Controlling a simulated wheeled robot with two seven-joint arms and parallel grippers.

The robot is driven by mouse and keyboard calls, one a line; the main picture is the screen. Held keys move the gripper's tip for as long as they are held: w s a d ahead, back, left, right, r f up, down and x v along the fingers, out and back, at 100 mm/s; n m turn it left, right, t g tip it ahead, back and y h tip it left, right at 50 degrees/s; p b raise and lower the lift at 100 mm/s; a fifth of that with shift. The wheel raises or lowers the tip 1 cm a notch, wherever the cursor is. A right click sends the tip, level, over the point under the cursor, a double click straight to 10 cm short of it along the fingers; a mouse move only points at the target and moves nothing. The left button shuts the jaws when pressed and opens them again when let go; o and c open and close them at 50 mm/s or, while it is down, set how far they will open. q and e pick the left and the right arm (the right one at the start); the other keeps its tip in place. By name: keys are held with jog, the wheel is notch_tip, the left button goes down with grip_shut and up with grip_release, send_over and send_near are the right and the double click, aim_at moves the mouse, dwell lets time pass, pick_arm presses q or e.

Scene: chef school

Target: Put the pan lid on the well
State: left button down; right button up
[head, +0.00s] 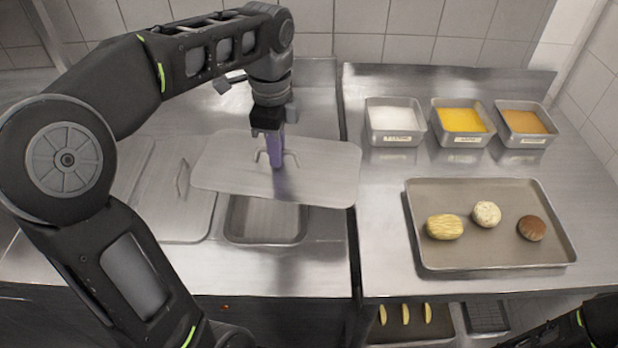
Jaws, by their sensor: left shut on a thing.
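The pan lid (325,172) is a flat grey metal rectangle with a handle in its middle. My left gripper (274,160) comes down from above and is shut on the lid's handle. The lid hangs above the counter, slightly tilted, its right end a little lower in the picture. The well (266,222) is a rectangular opening in the left counter, below the lid. The lid hides the well's back part. My right arm shows only in part at the bottom right corner, with its gripper out of view.
Another lid with a handle (172,205) lies left of the well. On the right counter stand three labelled containers (396,137) with white, yellow and orange contents. A tray (480,258) holds three round food items. A lower shelf holds a tray with yellow pieces (405,314).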

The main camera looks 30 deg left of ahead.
pick_arm(q)
jog(key=shift+w+d, duration=0.2)
jog(key=shift+d, duration=0.05)
pick_arm(e)
jog(key=shift+w+d, duration=0.15)
jog(key=shift+d, duration=0.1)
pick_arm(q)
jog(key=shift+a, duration=0.1)
